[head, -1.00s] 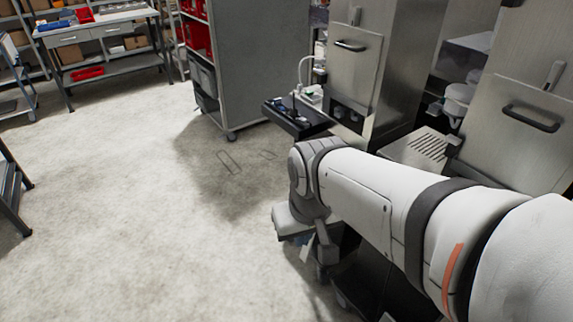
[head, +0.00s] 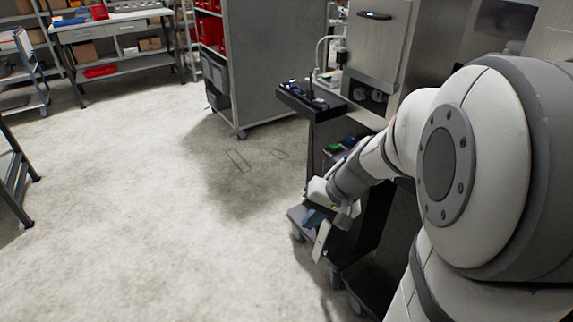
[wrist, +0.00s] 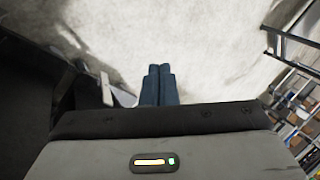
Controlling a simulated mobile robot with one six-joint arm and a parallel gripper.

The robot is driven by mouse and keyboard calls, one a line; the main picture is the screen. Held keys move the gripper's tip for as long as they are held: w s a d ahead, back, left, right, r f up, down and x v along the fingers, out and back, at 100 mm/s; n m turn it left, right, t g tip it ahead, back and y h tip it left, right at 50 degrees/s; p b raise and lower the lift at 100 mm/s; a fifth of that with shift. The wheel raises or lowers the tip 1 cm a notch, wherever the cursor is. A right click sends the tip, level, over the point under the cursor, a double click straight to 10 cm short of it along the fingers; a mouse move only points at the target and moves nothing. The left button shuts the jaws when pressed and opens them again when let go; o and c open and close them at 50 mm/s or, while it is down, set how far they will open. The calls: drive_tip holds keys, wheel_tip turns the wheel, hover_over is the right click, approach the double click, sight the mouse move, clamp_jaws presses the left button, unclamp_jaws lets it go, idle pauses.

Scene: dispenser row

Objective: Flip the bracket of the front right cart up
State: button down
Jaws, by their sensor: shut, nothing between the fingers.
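The black cart (head: 372,240) stands on casters below the dispenser row, partly hidden behind my arm. A pale, narrow plate (head: 321,242), which looks like its bracket, hangs down steeply at the cart's near left side. It also shows in the wrist view as a light strip (wrist: 106,90), left of my fingers. My gripper (head: 312,217) is shut and empty, its blue fingers just above and left of the plate. In the wrist view the fingertips (wrist: 160,70) lie together over bare floor, a small gap from the strip. I cannot tell whether they touch it at any point.
A steel dispenser (head: 378,50) stands behind the cart, with a black tray (head: 312,104) of small items at its left. A grey cabinet (head: 265,70) with red bins stands further back. The floor (head: 130,200) to the left is clear; a workbench (head: 110,25) is far off.

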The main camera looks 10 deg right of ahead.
drive_tip(key=w+d+f+m+t+b, duration=0.25)
drive_tip(key=w+d+f+b, duration=0.3)
drive_tip(key=d+f, duration=0.4)
drive_tip(key=w+d+f+m+t+h+b, duration=0.15)
drive_tip(key=w+d+f+m+b, duration=0.35)
drive_tip(key=f, duration=0.8)
drive_tip(key=w+d+f+m+t+y+b, duration=0.1)
drive_tip(key=w+d+f+m+t+b, duration=0.2)
drive_tip(key=d+f+b, duration=0.6)
approach(328, 231)
drive_tip(key=shift+h, duration=0.35)
drive_tip(key=x, duration=0.5)
drive_tip(key=shift+a+b, duration=0.25)
drive_tip(key=shift+b, duration=0.15)
